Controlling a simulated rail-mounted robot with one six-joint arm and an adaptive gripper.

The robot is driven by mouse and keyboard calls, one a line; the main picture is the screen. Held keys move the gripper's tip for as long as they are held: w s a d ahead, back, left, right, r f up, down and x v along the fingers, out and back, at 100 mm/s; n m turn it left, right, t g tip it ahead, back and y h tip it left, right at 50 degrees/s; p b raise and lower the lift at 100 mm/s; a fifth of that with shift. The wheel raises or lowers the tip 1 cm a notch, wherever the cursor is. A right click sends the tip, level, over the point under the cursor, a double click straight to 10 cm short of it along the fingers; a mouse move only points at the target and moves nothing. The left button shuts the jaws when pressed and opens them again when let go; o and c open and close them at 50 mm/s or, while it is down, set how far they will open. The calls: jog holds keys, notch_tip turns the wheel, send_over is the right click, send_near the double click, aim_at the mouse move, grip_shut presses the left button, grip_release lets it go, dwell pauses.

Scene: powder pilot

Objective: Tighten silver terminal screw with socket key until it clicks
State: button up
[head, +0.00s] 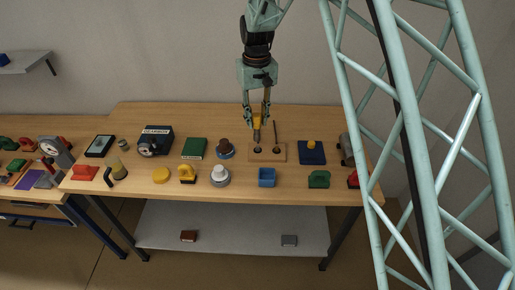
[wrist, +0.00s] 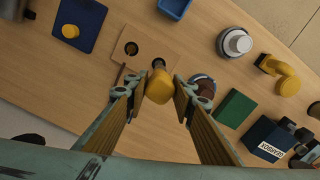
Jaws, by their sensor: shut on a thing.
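My gripper (head: 257,118) is shut on the yellow handle of a socket key (head: 257,124). The key hangs upright, its lower end over the left part of a small wooden board (head: 279,157). In the wrist view, the yellow handle (wrist: 159,88) sits between the two fingers of my gripper (wrist: 157,92). The board (wrist: 175,45) there shows one dark round terminal (wrist: 131,48). Another dark spot (wrist: 158,62) is partly covered by the handle. I cannot tell which is the silver screw, or whether the key touches it.
A dark blue plate with a yellow knob (head: 311,154) lies to the right of the board. A blue bin (head: 267,177) is in front. A brown-topped round object (head: 224,149) and a green block (head: 194,148) are to the left. Bare wood shows between these objects.

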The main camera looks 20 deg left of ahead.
aim_at(258, 134)
jog(key=shift+w+d+f+b, duration=0.1)
jog(key=shift+d+f+b, duration=0.05)
jog(key=shift+f, duration=0.35)
jog(key=shift+d+f+b, duration=0.1)
jog(key=shift+f+b, duration=0.05)
jog(key=shift+f, duration=0.35)
jog(key=shift+a+f, duration=0.1)
jog(key=shift+f, duration=0.15)
jog(key=shift+f+b, duration=0.95)
jog(key=shift+f, duration=0.65)
dwell(1.6)
jog(key=o, duration=1.1)
jog(key=shift+o, duration=0.2)
jog(key=shift+r, duration=0.15)
jog(key=shift+r, duration=5.9)
